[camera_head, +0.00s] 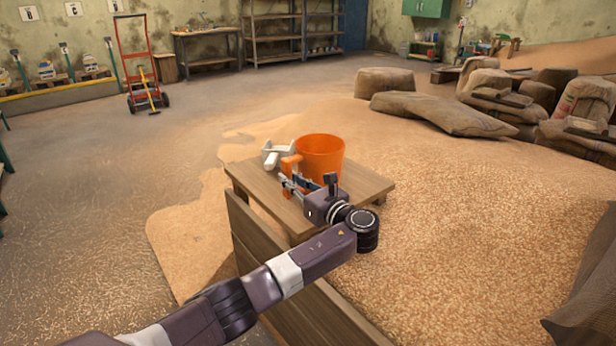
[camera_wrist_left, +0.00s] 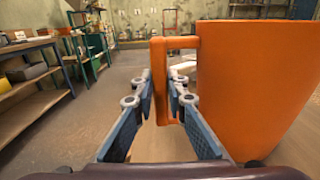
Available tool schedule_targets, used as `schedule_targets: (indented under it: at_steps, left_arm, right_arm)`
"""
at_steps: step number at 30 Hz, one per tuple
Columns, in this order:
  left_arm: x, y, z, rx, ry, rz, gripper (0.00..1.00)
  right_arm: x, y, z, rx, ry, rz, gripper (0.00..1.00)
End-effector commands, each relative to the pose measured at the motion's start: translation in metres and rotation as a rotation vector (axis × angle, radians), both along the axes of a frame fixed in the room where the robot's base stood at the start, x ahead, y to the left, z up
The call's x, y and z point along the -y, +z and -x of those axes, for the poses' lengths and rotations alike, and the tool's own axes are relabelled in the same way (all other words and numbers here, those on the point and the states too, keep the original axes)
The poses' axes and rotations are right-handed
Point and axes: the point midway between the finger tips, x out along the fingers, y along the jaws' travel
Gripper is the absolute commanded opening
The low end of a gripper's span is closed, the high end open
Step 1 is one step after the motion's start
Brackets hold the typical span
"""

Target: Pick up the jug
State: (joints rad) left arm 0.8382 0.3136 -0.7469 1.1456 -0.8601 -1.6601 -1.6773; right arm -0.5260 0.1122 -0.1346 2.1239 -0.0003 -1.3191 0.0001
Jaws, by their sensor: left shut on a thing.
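The orange jug (camera_head: 322,156) stands upright on a small wooden table (camera_head: 362,184) in the head view. Its handle (camera_head: 290,163) is on its left side. In the left wrist view the jug (camera_wrist_left: 255,85) fills the right side. Its handle (camera_wrist_left: 160,75) comes between the two fingers. My left gripper (camera_head: 291,180) is at the jug's near left side, shut on the handle. In the left wrist view the fingers of the left gripper (camera_wrist_left: 165,100) lie on either side of the handle. My right gripper is in neither view.
A white object (camera_head: 272,155) lies on the table just left of the jug. A wooden board wall (camera_head: 300,290) runs in front. Loose grain (camera_head: 480,230) spreads on the right, with sacks (camera_head: 440,112) behind. A red hand truck (camera_head: 138,65) stands far left. The floor between is clear.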

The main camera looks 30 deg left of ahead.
Motion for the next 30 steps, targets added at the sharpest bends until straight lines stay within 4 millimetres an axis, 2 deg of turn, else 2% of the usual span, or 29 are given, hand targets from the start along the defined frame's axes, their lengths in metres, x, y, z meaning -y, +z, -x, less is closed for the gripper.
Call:
schedule_targets:
  at_steps: [9,14,17,24,30]
  left_arm:
    - [0.0,0.011,0.0,0.006,-0.001,-0.001,0.0]
    - [0.0,0.031,-0.001,0.009,-0.001,-0.001,0.0]
    - [0.0,0.054,-0.001,0.011,-0.001,0.0,0.0]
    - [0.0,0.123,0.0,0.012,-0.001,0.0,0.0]
    - [0.0,0.169,0.0,0.009,-0.001,-0.001,0.0]
  right_arm:
    - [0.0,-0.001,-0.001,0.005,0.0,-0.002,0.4]
    - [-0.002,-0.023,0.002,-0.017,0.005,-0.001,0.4]
    - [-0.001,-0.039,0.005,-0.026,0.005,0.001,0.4]
    - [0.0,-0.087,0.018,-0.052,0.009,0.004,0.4]
    - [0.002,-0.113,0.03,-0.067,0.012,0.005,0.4]
